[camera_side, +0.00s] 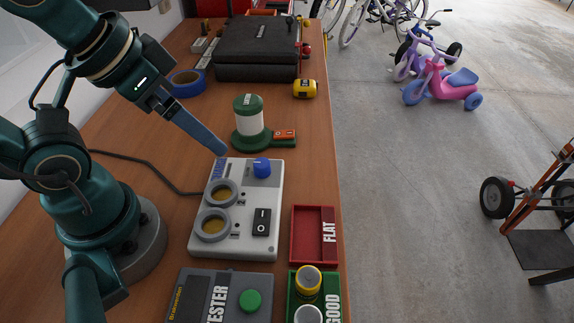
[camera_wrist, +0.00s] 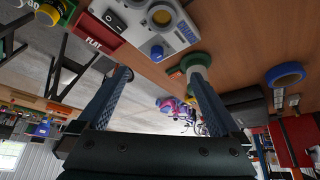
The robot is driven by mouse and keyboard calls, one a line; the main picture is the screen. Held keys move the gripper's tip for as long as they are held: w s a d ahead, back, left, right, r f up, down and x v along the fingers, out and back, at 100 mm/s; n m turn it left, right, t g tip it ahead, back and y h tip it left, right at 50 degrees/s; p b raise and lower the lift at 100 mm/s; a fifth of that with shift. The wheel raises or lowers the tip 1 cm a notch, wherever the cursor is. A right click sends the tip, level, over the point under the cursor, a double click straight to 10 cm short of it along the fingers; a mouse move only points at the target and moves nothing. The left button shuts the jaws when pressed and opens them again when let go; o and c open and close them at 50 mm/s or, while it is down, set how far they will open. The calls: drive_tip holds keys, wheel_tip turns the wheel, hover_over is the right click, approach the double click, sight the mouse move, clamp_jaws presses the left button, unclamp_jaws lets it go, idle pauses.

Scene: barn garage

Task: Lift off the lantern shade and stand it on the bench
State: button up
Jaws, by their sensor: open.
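The lantern (camera_side: 249,122) stands upright on the wooden bench (camera_side: 160,150), with a green top, a white cylinder and a wide green base with an orange part at its right. I cannot tell where the shade separates from the rest. In the wrist view the lantern (camera_wrist: 196,60) shows near the top, partly hidden behind the right finger. My gripper (camera_side: 218,149) points down and right, left of and nearer the camera than the lantern, above the back edge of the grey charger-like box. In the wrist view my gripper (camera_wrist: 158,74) has its fingers wide apart with nothing between them.
The grey box (camera_side: 273,225) with a blue knob stands in front of the lantern. A red FLAT tray (camera_side: 314,207), a green GOOD tray (camera_side: 293,290) and a TESTER box (camera_side: 190,290) are nearer. Blue tape (camera_side: 187,80), a black case (camera_side: 257,62) and a yellow tape measure (camera_side: 305,92) lie behind.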

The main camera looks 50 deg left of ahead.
wheel_tip(320, 180, up, 5)
drive_tip(key=m+y, duration=1.3)
drive_tip(key=m, duration=1)
hover_over(252, 119)
drive_tip(key=shift+g, duration=0.3)
drive_tip(key=f, duration=1.5)
drive_tip(key=shift+w+a+f, duration=0.15)
drive_tip(key=shift+a+f, duration=0.05)
drive_tip(key=shift+a, duration=0.15)
drive_tip(key=shift+f, duration=0.6)
drive_tip(key=shift+h, duration=0.3)
drive_tip(key=shift+x, duration=2.6)
drive_tip(key=c, duration=1.4)
